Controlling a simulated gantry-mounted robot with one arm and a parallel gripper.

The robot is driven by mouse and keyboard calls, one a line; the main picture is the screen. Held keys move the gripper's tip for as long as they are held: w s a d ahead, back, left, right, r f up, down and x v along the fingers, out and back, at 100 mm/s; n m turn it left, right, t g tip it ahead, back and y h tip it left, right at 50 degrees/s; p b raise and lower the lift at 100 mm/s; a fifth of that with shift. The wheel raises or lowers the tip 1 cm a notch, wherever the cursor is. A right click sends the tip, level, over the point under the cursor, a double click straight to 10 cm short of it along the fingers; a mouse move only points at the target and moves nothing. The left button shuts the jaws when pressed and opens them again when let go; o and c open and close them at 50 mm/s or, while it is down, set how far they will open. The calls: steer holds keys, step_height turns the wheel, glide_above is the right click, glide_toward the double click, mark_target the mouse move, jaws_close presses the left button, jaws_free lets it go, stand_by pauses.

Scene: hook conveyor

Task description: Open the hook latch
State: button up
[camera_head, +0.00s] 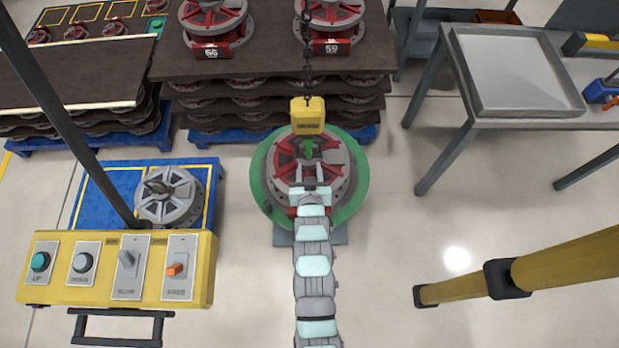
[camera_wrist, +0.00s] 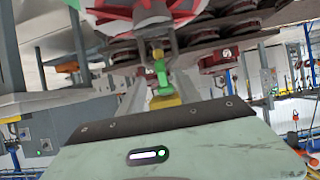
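The yellow hook block (camera_head: 308,114) hangs on a dark chain above a red and grey wheel part (camera_head: 340,165). Below the block is the hook with its green latch (camera_head: 308,148), small in the head view. The green latch (camera_wrist: 161,74) also shows near the middle of the wrist view, with a yellow part (camera_wrist: 164,101) just below it in the picture. My gripper (camera_head: 316,188) is in front of the hook, near the wheel. In the wrist view its pale fingers stand apart on either side of the latch, apparently not touching it. The latch's exact position is unclear.
The wheel part sits on a round green stand (camera_head: 262,185). A yellow control box (camera_head: 115,270) is at the lower left, a yellow bar (camera_head: 530,275) at the lower right. Stacked brown boards (camera_head: 270,62) with wheels stand behind. A grey table (camera_head: 510,75) is at right.

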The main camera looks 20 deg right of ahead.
mark_target(309, 157)
steer(key=shift+b+x, duration=1.1)
steer(key=shift+x, duration=2.05)
steer(key=shift+c, duration=0.2)
jaws_close()
steer(key=shift+r, duration=0.1)
